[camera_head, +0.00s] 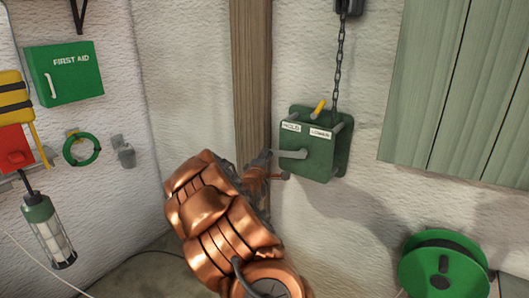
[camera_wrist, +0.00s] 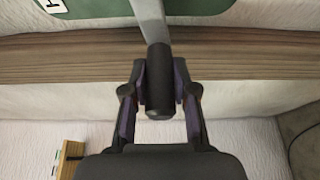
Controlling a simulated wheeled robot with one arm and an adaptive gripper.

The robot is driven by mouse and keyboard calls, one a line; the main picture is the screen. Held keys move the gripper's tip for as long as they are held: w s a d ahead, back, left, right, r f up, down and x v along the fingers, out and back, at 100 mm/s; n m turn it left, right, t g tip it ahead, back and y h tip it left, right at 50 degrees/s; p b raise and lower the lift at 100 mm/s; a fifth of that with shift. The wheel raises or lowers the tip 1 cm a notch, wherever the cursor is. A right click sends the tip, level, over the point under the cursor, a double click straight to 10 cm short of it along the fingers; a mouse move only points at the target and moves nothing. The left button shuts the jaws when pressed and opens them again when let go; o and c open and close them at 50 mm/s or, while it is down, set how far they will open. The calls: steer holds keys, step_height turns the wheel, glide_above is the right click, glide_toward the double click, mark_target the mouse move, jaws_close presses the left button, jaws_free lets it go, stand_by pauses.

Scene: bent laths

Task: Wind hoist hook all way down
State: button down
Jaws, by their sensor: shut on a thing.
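The green hoist box (camera_head: 322,158) is fixed to the white wall beside a wooden post. Its front carries two white labels, one reading HOLD (camera_head: 291,126) and one that seems to read LOWER (camera_head: 320,133). A grey crank arm (camera_head: 290,154) points left from the box front; it also shows in the wrist view (camera_wrist: 150,18). My gripper (camera_head: 268,166) is at the crank's outer end. In the wrist view, my gripper (camera_wrist: 160,95) is shut on the dark crank handle (camera_wrist: 158,72), one finger each side. A chain (camera_head: 339,70) rises from the box to a dark block (camera_head: 349,6). No hook is visible.
A wooden post (camera_head: 252,75) stands close behind my gripper. Green boards (camera_head: 455,90) are at the upper right, a green reel (camera_head: 444,268) at the lower right. A first aid box (camera_head: 64,73), green ring (camera_head: 81,149) and lamp (camera_head: 48,230) hang at left.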

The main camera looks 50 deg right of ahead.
steer(key=shift+s+f+n, duration=0.15)
steer(key=shift+f+n, duration=0.45)
steer(key=shift+f, duration=0.05)
steer(key=c, duration=0.9)
jaws_free()
steer(key=shift+a, duration=0.1)
steer(key=v, duration=1.1)
steer(key=shift+s+a+r, duration=0.15)
steer(key=shift+a+r, duration=0.15)
steer(key=shift+a, duration=0.05)
